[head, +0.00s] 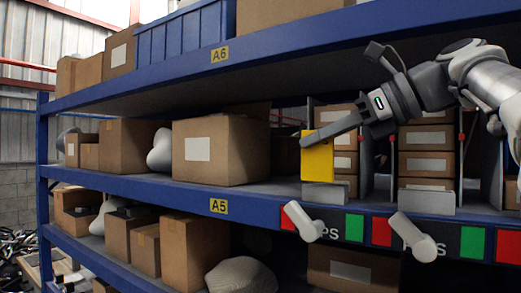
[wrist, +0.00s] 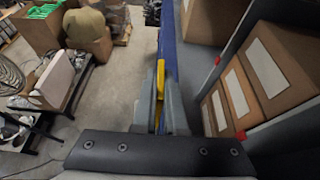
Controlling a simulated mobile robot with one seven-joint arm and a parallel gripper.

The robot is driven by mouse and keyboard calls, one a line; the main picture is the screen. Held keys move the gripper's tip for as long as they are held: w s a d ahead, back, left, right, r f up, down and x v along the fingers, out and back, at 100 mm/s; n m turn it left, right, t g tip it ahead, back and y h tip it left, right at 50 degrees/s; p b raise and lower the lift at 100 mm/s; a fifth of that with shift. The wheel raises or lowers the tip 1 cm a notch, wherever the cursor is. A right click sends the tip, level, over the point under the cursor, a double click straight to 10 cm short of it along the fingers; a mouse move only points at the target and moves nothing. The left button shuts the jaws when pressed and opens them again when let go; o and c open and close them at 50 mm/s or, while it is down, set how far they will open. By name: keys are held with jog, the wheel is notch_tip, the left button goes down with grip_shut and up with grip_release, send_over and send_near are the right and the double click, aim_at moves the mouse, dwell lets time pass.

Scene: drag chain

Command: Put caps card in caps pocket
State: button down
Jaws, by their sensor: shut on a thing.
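The yellow card (head: 318,160) is upright at the front of the A5 shelf, held at its top edge by my gripper (head: 312,137). In the wrist view the card shows edge-on as a thin yellow strip (wrist: 160,77) between the two grey fingers (wrist: 160,105). The card's lower end is just above or in front of a grey metal holder (head: 316,191); I cannot tell whether they touch. A second grey holder (head: 427,201) stands to the right. Below them, signs ending in "PS" (head: 327,228) are partly covered by white levers (head: 304,222).
Stacked cartons (head: 426,150) stand in lanes behind the holders, between upright dividers. A large carton (head: 220,150) is left of the card. The blue A6 shelf beam (head: 150,75) runs above my gripper. Red and green squares (head: 355,227) flank the signs. The wrist view shows open floor (wrist: 125,80).

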jog(key=shift+w+d+f+b, duration=0.1)
jog(key=shift+w+d+f, duration=0.25)
jog(key=shift+f, duration=0.25)
jog(key=shift+w+d+f+b, duration=0.1)
jog(key=shift+w+d+f, duration=0.15)
jog(key=shift+w+f, duration=0.3)
jog(key=shift+w+d+f+b, duration=0.1)
jog(key=shift+w+d+f, duration=0.25)
jog(key=shift+f, duration=0.3)
jog(key=shift+f, duration=0.2)
jog(key=c, duration=1)
grip_release()
jog(key=shift+r, duration=0.2)
jog(key=p+v, duration=0.2)
jog(key=v, duration=1)
jog(key=shift+s, duration=0.1)
